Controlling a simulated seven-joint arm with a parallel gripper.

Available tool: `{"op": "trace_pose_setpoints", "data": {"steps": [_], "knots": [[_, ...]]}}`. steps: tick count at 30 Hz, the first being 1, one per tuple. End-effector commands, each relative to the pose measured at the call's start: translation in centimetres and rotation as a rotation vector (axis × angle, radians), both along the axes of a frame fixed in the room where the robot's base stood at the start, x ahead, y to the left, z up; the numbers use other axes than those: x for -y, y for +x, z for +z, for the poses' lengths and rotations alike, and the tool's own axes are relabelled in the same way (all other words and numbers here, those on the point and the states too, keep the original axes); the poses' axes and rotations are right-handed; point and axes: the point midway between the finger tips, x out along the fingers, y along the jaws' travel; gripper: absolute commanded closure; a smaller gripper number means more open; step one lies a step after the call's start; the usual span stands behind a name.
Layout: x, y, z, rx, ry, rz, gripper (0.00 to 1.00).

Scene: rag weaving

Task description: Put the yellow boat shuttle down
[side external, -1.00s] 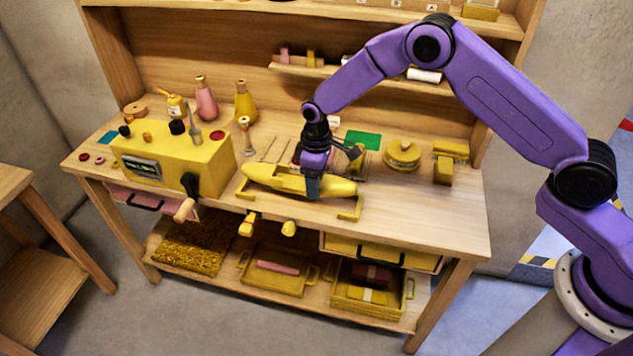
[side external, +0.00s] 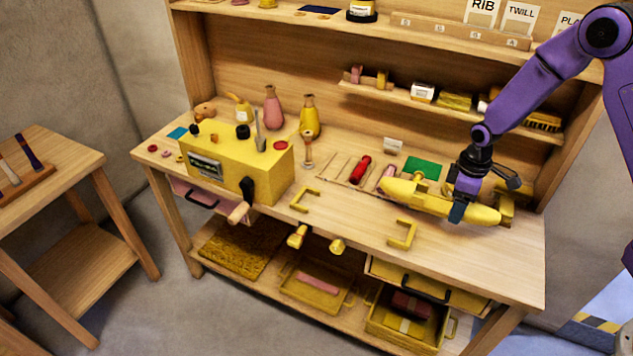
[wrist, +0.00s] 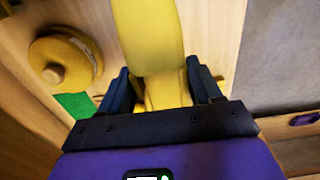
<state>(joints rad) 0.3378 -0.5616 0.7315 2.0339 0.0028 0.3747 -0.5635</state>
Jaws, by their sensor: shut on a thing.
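The yellow boat shuttle (side external: 425,198) is long and pointed, and lies over the right part of the bench in the side view. My gripper (side external: 459,210) is shut on it near its right half, pointing down from above. In the wrist view the yellow shuttle (wrist: 148,35) runs up between the two dark fingers of my gripper (wrist: 161,85). The shuttle hides part of the things behind it. I cannot tell whether its underside touches the bench top (side external: 350,225).
Two yellow brackets (side external: 305,199) (side external: 403,235) stand empty at the bench front. A yellow machine box (side external: 235,165) with a crank is at left. A green card (side external: 422,167) and a red spool (side external: 361,168) lie behind. A round yellow thing (wrist: 65,62) sits beside the shuttle.

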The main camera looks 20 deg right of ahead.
Motion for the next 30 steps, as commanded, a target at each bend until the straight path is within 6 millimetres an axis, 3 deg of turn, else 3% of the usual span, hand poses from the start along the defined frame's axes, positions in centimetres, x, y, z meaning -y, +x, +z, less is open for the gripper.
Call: {"op": "trace_pose_setpoints", "data": {"steps": [1,6,12,23,30], "knots": [[1.5,-1.3,0.3,-0.001,0.0,-0.005,0.73],[5.1,-5.3,1.0,0.0,0.0,-0.003,0.73],[7.5,-8.6,1.5,0.001,-0.001,-0.001,0.73],[8.1,-9.6,1.5,0.0,0.0,0.001,0.73],[8.1,-9.7,-1.0,-0.004,0.0,0.001,0.73]]}}
